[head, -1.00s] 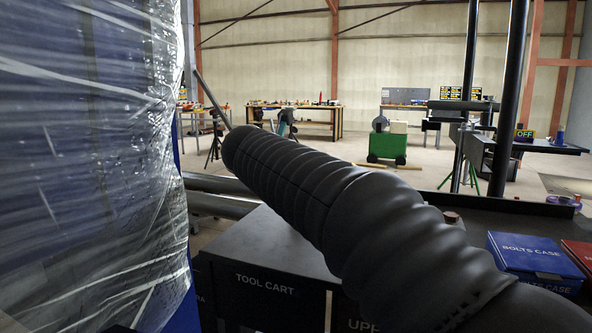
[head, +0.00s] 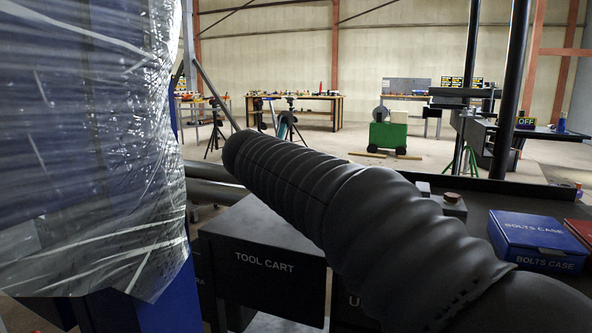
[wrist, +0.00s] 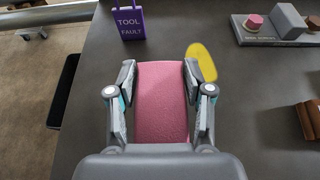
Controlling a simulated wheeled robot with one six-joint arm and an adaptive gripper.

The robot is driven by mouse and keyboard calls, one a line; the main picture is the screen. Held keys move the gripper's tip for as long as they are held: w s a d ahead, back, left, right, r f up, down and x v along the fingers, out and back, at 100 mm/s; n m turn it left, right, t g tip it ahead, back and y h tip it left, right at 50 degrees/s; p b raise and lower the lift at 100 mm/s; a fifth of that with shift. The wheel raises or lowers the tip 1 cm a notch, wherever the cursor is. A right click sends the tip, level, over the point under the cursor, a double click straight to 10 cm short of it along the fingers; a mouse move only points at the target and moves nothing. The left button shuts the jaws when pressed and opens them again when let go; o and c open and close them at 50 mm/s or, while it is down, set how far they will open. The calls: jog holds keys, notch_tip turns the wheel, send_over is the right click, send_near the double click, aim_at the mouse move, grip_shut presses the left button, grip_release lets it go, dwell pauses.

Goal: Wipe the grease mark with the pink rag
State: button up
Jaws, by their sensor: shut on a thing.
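The pink rag (wrist: 161,100) is held between the two fingers of my gripper (wrist: 159,72) in the wrist view. It looks like a pink pad with a straight far edge, and my wrist hides its near end. A flat yellow oval mark (wrist: 203,62), which looks like the grease mark, lies on the dark grey top (wrist: 245,105) just right of the right fingertip. The finger and rag may cover part of its left side. I cannot tell whether the rag touches the top. My gripper, the rag and the mark are hidden in the head view.
A purple "TOOL FAULT" sign (wrist: 130,23) stands beyond the rag. A grey block with a pink knob (wrist: 254,22) is at the far right, a brown object (wrist: 309,118) at the right edge. The head view shows a blue bolts case (head: 537,240) and plastic-wrapped stack (head: 85,150).

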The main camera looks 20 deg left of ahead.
jog(key=shift+f+b, duration=1)
jog(key=shift+f, duration=0.9)
jog(key=o, duration=1.1)
jog(key=shift+f+b, duration=1.3)
jog(key=shift+f, duration=1.05)
jog(key=c, duration=1.3)
notch_tip(320, 180, up, 8)
jog(key=p, duration=0.8)
jog(key=shift+p, duration=0.3)
